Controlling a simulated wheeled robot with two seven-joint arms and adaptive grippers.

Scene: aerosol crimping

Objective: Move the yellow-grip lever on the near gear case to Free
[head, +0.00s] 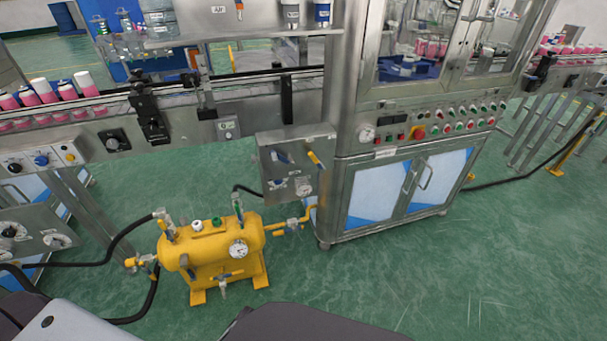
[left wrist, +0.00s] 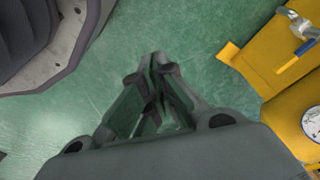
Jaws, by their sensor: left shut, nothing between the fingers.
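A steel case (head: 298,190) with a sloped top stands against the left side of the big machine in the head view. A lever with a yellow grip (head: 314,158) sticks up at its right upper part, tilted. A blue-handled part (head: 283,157) sits to its left, and a round gauge is below. The markings are too small to read, so I cannot tell the lever's setting. My left gripper (left wrist: 154,70) shows only in the left wrist view, shut and empty above the green floor. No lever shows in front of it. My right gripper is not in view.
A yellow tank (head: 212,258) with valves, gauge and hoses stands on the floor before the case; part of it also shows in the left wrist view (left wrist: 290,105). A conveyor (head: 180,105) with pink cans runs behind.

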